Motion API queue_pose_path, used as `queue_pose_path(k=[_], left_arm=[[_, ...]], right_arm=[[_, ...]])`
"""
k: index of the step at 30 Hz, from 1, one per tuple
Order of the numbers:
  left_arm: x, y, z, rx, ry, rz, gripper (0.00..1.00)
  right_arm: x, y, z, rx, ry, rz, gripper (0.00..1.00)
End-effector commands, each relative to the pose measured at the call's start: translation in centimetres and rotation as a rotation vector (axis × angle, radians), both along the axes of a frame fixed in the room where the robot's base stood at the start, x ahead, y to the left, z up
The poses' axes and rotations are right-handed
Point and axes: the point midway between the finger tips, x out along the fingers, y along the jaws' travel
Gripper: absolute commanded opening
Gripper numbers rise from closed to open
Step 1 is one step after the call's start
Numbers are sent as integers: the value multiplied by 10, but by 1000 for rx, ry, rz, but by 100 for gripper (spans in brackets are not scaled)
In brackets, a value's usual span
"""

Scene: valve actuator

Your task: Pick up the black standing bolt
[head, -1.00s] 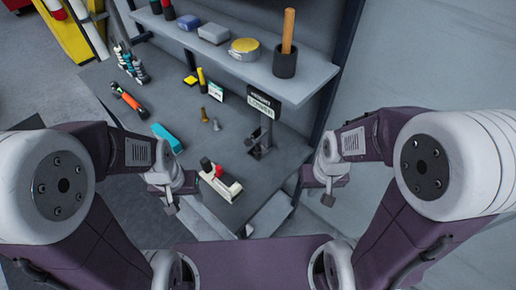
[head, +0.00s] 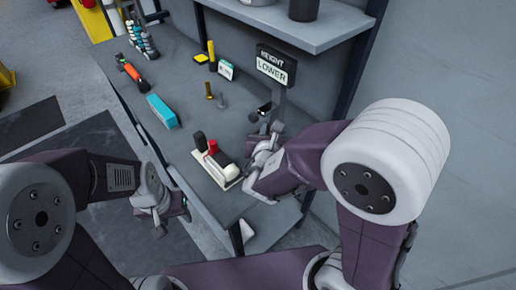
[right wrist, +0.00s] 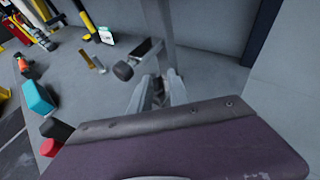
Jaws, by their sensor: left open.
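Two small bolts stand upright on the workbench: a brass-coloured bolt (head: 209,91) and a darker grey bolt (head: 222,101) just right of it. The grey one looks the closer match to the black bolt; no plainly black one shows. In the right wrist view the brass bolt (right wrist: 86,60) and grey bolt (right wrist: 99,66) stand at upper left. My right gripper (head: 267,143) is over the bench, lower right of the bolts and apart from them; its jaw opening is unclear. My left gripper (head: 174,217) is open and empty, off the bench's front edge.
A white device (head: 216,168) with black and red knobs sits near the right gripper. The sign reading LOWER (head: 275,66) stands on a post behind it. A teal box (head: 162,111) lies left of the bolts. A shelf (head: 270,20) overhangs the bench's back.

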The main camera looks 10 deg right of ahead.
Motion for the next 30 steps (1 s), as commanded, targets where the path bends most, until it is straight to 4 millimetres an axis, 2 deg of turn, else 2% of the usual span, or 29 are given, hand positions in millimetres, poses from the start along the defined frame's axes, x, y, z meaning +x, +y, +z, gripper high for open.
queue_pose_path(k=[1, 4, 8, 13, 20, 25, 30], left_arm=[[0, 0, -14, 0, -1, 0, 51], [0, 0, -15, 0, -1, 0, 51], [1, 0, -13, 0, -2, 0, 51], [1, 0, -17, 0, -2, 0, 51], [0, 0, -18, 0, -1, 0, 51], [0, 0, -22, 0, -1, 0, 51], [0, 0, -21, 0, -1, 0, 51]], right_arm=[[-2, 11, -15, -1, 2, 27, 22], [-5, 20, -17, -1, 4, 51, 22], [-2, 20, -16, 0, 5, 50, 22], [22, 13, -28, 0, 7, 45, 22], [33, 12, -34, 1, 7, 47, 22], [58, 6, -53, 0, 8, 45, 22], [74, 3, -57, 2, 6, 46, 22]])
